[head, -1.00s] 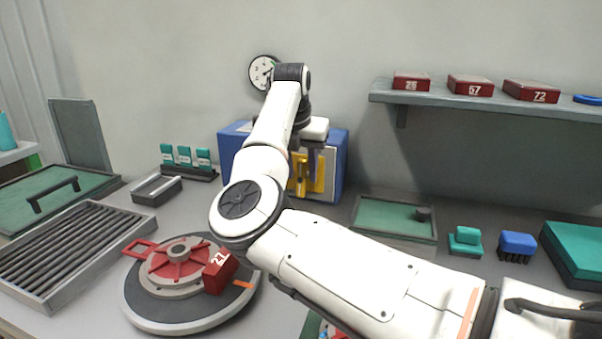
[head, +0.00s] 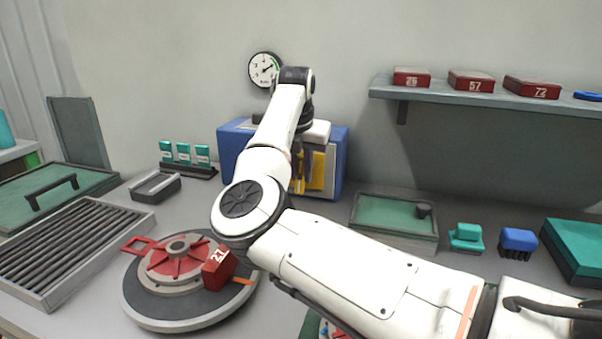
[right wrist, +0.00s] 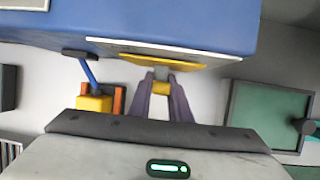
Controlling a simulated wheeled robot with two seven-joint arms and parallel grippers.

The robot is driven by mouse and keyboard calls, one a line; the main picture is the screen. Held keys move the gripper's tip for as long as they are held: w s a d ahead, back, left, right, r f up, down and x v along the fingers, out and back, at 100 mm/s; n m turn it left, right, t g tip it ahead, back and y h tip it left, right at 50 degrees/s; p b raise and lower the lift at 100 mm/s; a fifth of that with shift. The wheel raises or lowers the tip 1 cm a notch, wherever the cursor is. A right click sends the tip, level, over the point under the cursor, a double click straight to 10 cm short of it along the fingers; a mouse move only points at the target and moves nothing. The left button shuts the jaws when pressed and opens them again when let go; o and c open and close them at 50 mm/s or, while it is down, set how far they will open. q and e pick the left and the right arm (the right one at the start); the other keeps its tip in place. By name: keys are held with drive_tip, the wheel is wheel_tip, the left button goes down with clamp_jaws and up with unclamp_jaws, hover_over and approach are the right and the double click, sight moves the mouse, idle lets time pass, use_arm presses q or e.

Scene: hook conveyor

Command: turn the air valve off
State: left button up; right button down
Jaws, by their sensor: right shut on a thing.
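The blue box (head: 234,148) stands against the back wall with a light front panel bearing a yellow plate (head: 318,172). My right gripper (right wrist: 162,75) is at this front, shut on a small yellow handle (right wrist: 162,87), which shows between its two dark fingers in the right wrist view. I take this to be the air valve's handle. In the head view my right arm and wrist hide much of the box front, so the handle's exact angle is unclear. A round gauge (head: 265,69) with a green arc hangs above the box. My left gripper is out of view.
A round turntable (head: 150,315) with a red part and a red block marked 21 sits front left. A roller rack (head: 60,250) is beside it. A green tray (head: 385,219) lies right of the box. A shelf (head: 450,102) holds several red blocks.

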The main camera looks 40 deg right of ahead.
drive_tip(key=shift+f+t+b, duration=0.25)
drive_tip(key=shift+t+b, duration=0.25)
drive_tip(key=shift+b, duration=0.5)
drive_tip(key=t+y+b, duration=0.1)
drive_tip(key=b, duration=0.2)
drive_tip(key=m+t+b, duration=0.1)
drive_tip(key=t+b, duration=0.1)
drive_tip(key=b, duration=0.1)
drive_tip(key=shift+s+d+f+y, duration=0.15)
drive_tip(key=shift+s+y, duration=0.1)
drive_tip(key=shift+y, duration=0.15)
drive_tip(key=shift+b, duration=0.75)
drive_tip(key=shift+t+b, duration=0.4)
drive_tip(key=shift+b, duration=0.05)
use_arm(q)
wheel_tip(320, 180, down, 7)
drive_tip(key=b, duration=0.1)
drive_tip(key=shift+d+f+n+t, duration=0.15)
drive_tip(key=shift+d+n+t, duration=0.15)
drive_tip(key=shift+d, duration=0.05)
use_arm(e)
drive_tip(key=shift+s+r+t+y, duration=0.1)
drive_tip(key=shift+r+t+y, duration=0.15)
drive_tip(key=shift+t+y, duration=0.2)
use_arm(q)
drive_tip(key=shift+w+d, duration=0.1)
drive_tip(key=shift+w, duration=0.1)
use_arm(e)
drive_tip(key=shift+r, duration=0.1)
